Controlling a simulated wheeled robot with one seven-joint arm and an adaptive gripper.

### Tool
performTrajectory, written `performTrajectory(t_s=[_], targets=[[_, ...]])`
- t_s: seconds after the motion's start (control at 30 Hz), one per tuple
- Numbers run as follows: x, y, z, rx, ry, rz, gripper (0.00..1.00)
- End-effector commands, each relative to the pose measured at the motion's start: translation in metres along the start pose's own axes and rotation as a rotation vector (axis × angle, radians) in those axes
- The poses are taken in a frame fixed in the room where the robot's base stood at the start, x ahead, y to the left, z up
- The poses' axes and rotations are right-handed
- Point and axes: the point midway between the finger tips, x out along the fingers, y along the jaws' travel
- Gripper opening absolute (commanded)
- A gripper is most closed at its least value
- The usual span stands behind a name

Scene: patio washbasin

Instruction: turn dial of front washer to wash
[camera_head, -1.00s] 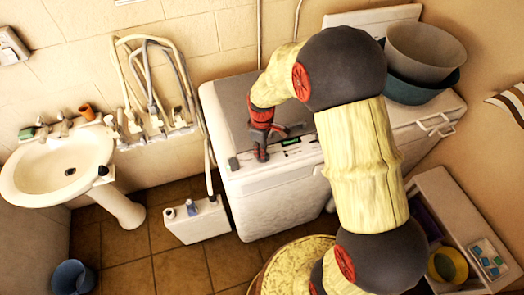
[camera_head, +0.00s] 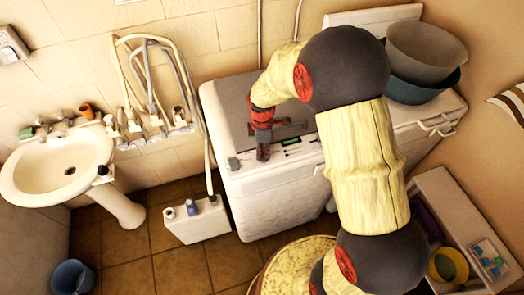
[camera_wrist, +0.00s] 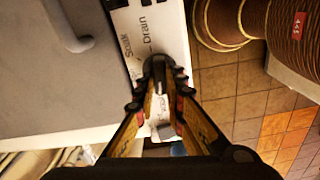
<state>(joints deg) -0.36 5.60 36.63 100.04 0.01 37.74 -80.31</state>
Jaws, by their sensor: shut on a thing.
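The front washer (camera_head: 285,198) is a white box with a grey lid on top. Its panel (camera_wrist: 130,25) has the words "Soak" and "Drain" in the wrist view. My gripper (camera_head: 262,154) points down at the left part of this panel. In the wrist view my gripper (camera_wrist: 158,70) has its fingertips close together on the panel, shut on a small grey dial (camera_wrist: 159,88) between them. The fingers hide most of the dial and nearby lettering, so I cannot tell which setting it points to.
A white washbasin (camera_head: 60,170) stands at the left, with taps and hoses on the wall. A white container (camera_head: 196,222) stands on the floor by the washer. Stacked bowls (camera_head: 425,55) sit behind my arm at the right.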

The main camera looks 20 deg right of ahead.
Motion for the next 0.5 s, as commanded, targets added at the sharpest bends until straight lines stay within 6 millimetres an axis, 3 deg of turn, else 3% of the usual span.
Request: performTrajectory(t_s=[0.37,0.4,0.5], targets=[[-0.0006,0.0008,-0.0001,-0.005,0.000,0.002,0.00],[-0.0006,0.0008,-0.0001,-0.005,0.000,0.002,0.13],[-0.0005,0.0007,0.0000,-0.005,0.000,0.002,0.19]])
